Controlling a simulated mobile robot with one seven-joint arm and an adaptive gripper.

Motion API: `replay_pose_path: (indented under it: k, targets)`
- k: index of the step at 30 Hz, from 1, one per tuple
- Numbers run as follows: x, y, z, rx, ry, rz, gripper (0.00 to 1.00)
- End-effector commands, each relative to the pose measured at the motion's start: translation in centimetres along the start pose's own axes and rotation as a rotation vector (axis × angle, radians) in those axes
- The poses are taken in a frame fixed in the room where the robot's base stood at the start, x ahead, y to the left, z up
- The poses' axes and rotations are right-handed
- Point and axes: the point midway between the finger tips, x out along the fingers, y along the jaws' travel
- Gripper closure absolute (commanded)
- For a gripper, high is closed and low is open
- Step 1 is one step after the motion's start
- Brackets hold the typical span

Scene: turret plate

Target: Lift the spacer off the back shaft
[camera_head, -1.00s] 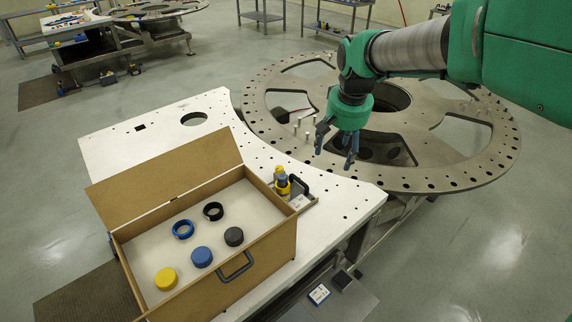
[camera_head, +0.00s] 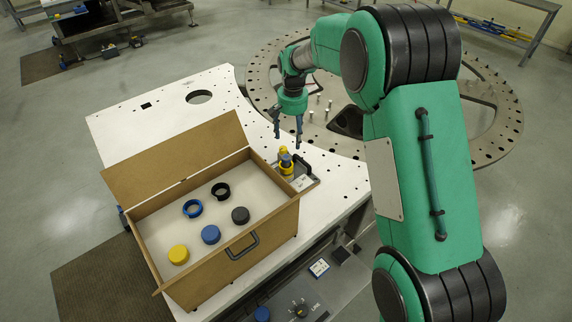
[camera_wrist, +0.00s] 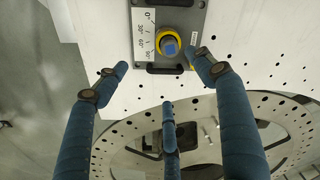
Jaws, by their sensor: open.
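My gripper (camera_head: 288,134) is open and empty, its fingers pointing down above the table's right edge. It hangs above and slightly behind a small grey fixture (camera_head: 304,183) in the head view. A yellow and blue stack (camera_head: 287,167) stands on that fixture. Several short upright pins (camera_head: 318,99) stand on the turret plate (camera_head: 484,158). I cannot tell which piece is the spacer or which shaft is the back one.
An open wooden box (camera_head: 278,217) on the white table (camera_head: 122,129) holds blue and black rings and yellow, blue and dark round pieces. Its raised lid (camera_head: 175,155) stands to the left. The fixture has a black handle and a printed scale (camera_wrist: 145,38).

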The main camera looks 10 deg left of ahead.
Motion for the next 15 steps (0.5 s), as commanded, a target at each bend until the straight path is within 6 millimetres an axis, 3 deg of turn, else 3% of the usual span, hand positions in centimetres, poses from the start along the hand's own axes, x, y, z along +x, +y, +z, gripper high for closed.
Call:
replay_pose_path:
  k: [6,15]
  targets:
    - [2.6,-1.9,-1.1,0.000,-0.021,0.007,0.31]
    - [3.2,-2.2,-1.2,0.000,-0.025,0.009,0.31]
